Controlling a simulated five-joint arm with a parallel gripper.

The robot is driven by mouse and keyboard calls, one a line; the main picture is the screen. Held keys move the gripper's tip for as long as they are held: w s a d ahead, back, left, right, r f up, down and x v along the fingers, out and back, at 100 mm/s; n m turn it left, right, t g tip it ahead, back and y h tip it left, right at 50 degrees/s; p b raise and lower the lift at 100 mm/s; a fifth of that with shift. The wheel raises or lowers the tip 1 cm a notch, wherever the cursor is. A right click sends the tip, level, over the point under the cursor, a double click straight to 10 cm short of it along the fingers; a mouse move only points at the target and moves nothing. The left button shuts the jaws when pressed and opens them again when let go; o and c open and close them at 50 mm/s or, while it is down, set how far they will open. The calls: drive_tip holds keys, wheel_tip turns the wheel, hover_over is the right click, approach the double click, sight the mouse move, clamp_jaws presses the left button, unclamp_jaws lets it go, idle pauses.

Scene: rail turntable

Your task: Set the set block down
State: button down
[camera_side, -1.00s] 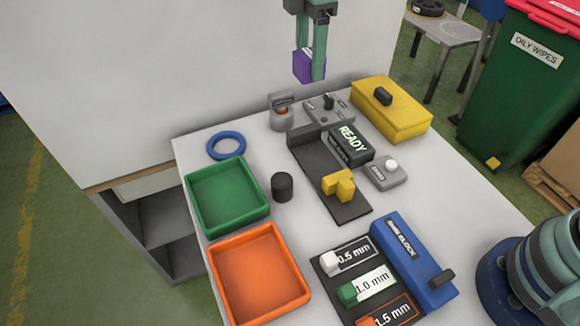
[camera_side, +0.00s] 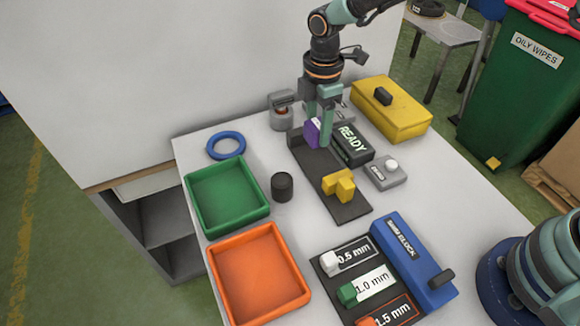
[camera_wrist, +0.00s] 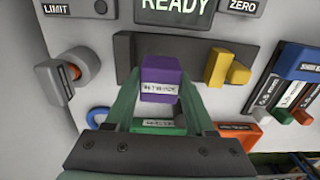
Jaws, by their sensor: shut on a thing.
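A small purple block (camera_side: 312,132) with a white label is between the fingers of my gripper (camera_side: 320,138). In the wrist view the purple block (camera_wrist: 160,78) sits between both fingertips of my gripper (camera_wrist: 160,98), which is shut on it. The block is at the far end of a dark grey rail plate (camera_side: 325,172), beside the raised end stop. I cannot tell whether its underside touches the plate. A yellow stepped piece (camera_side: 339,186) stands nearer the plate's front end, apart from the block.
A READY display box (camera_side: 352,146) stands close to the right of my gripper. A blue ring (camera_side: 226,146), a black cylinder (camera_side: 282,187), a green tray (camera_side: 190,205) and an orange tray (camera_side: 300,290) lie left. A blue block (camera_side: 412,262) with labelled gauges is in front.

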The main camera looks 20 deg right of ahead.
sight(316, 143)
drive_tip(key=shift+f, duration=2.4)
drive_tip(key=shift+f, duration=0.1)
drive_tip(key=c, duration=0.5)
unclamp_jaws()
